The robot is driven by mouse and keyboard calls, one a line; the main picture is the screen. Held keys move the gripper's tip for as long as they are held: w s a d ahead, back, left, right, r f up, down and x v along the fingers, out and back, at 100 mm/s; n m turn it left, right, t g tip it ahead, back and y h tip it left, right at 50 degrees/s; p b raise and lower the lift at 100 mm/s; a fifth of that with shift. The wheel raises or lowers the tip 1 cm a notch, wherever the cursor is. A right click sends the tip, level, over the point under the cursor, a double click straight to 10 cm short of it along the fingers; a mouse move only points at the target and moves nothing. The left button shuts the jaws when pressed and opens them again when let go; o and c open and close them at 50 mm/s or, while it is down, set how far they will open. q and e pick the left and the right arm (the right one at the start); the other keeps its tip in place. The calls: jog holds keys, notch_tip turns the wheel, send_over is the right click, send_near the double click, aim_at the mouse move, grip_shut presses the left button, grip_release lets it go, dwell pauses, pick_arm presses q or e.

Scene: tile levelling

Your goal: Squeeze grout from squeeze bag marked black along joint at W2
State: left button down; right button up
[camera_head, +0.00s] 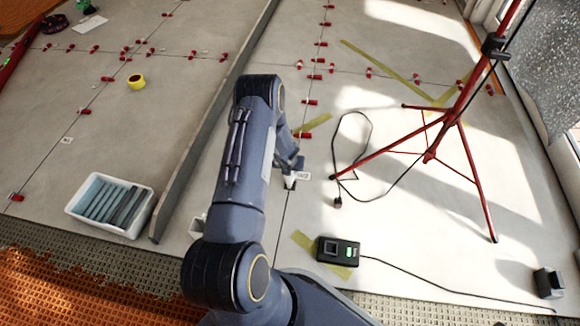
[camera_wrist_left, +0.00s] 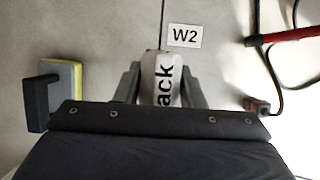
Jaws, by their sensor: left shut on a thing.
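My left gripper (camera_wrist_left: 160,88) is shut on a white squeeze bag (camera_wrist_left: 163,72) with dark lettering, of which "ack" shows in the left wrist view. The bag's lower part is hidden by the gripper body. The white W2 label (camera_wrist_left: 184,36) lies on the tiles just beyond the bag, to its right. A thin dark joint (camera_wrist_left: 162,20) runs up the picture beside the label, and the bag covers part of it. In the head view my left gripper (camera_head: 291,180) is low near the W2 label (camera_head: 303,176). I cannot tell whether the nozzle touches the floor. My right gripper is not in view.
A red tripod (camera_head: 430,155) and a black cable (camera_head: 368,140) are to the right. A small black device (camera_head: 338,251) lies nearer. A metal straightedge (camera_head: 215,120) and a white tray (camera_head: 108,204) are to the left. A yellow-edged sponge float (camera_wrist_left: 66,82) lies left of the gripper.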

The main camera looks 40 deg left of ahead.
pick_arm(q)
jog(key=shift+s+d, duration=0.15)
jog(key=shift+s, duration=0.05)
jog(key=shift+s+d+b, duration=0.4)
jog(key=shift+s+b, duration=0.35)
jog(key=shift+b, duration=0.35)
jog(key=shift+s+d+r, duration=0.1)
jog(key=shift+s, duration=0.05)
jog(key=shift+s+d, duration=0.4)
jog(key=shift+s, duration=0.35)
jog(key=shift+s+d, duration=0.1)
